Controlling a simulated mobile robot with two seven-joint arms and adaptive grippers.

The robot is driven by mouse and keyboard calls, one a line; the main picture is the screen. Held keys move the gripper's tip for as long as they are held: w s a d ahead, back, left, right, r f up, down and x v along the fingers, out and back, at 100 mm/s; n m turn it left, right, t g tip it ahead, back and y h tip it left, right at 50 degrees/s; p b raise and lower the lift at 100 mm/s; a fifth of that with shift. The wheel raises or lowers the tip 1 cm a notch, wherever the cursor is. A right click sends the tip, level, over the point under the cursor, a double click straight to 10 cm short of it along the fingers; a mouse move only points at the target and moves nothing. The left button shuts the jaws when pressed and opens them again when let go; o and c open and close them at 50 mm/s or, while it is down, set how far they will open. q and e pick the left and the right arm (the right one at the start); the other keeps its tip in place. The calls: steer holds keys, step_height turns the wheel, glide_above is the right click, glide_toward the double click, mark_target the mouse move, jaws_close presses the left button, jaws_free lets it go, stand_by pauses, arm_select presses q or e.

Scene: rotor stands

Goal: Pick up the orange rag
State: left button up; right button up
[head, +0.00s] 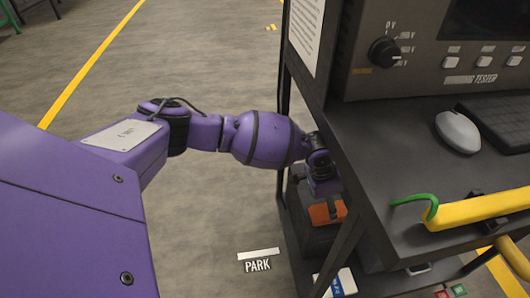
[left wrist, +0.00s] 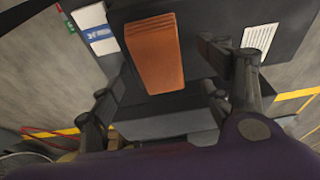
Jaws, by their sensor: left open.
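The orange rag (head: 327,212) lies folded on a dark box (head: 318,236) on the cart's lower shelf. In the left wrist view the rag (left wrist: 154,55) shows as an orange strip with its near end between my finger lines. My left gripper (head: 323,182) is at the end of my purple arm, just above and behind the rag in the head view, partly hidden by the cart's upper shelf edge. In the left wrist view its fingers (left wrist: 162,92) are spread apart, with nothing held. My right gripper is not in view.
The cart's upper shelf (head: 400,160) holds a tester, a mouse (head: 457,132), a keyboard and a yellow bar (head: 480,210) with a green strap. Cart posts stand close to my gripper. A white-and-blue box (head: 341,285) is near the rag. The floor at left is open.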

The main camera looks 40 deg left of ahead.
arm_select(q)
steer(key=b+x, duration=0.2)
steer(key=x, duration=0.2)
steer(key=shift+w+d+f, duration=0.1)
steer(key=shift+d+f, duration=0.05)
steer(key=c, duration=1.2)
steer(key=shift+r, duration=0.25)
